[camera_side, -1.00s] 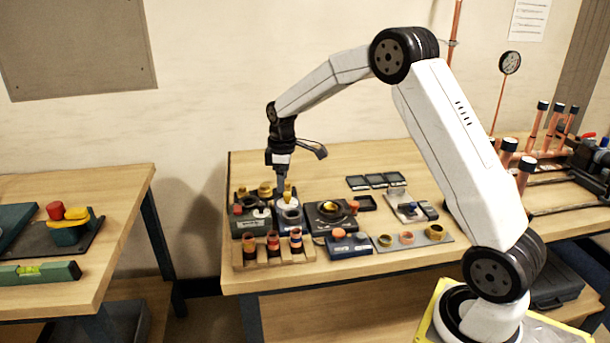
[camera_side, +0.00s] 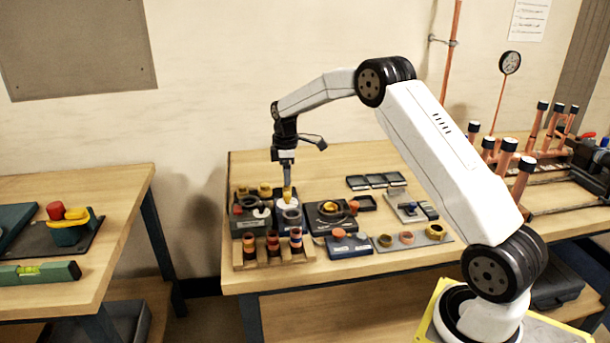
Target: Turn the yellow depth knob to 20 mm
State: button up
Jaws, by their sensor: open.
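A small yellow knob (camera_side: 287,192) stands upright on a round white dial (camera_side: 288,203) on the dark devices at the left of the bench. I take it for the depth knob. My gripper (camera_side: 286,182) points straight down just above the yellow knob and is open. From this angle I cannot tell whether the fingertips clear the knob's top. The dial's marks are too small to read, so the knob's setting does not show.
To the right stand a box with a yellow ring (camera_side: 330,208) and flat trays (camera_side: 375,181). The air above is free.

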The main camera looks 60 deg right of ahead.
aim_at(287, 193)
jog(key=shift+f, duration=3.1)
jog(key=shift+c, duration=0.2)
grip_shut()
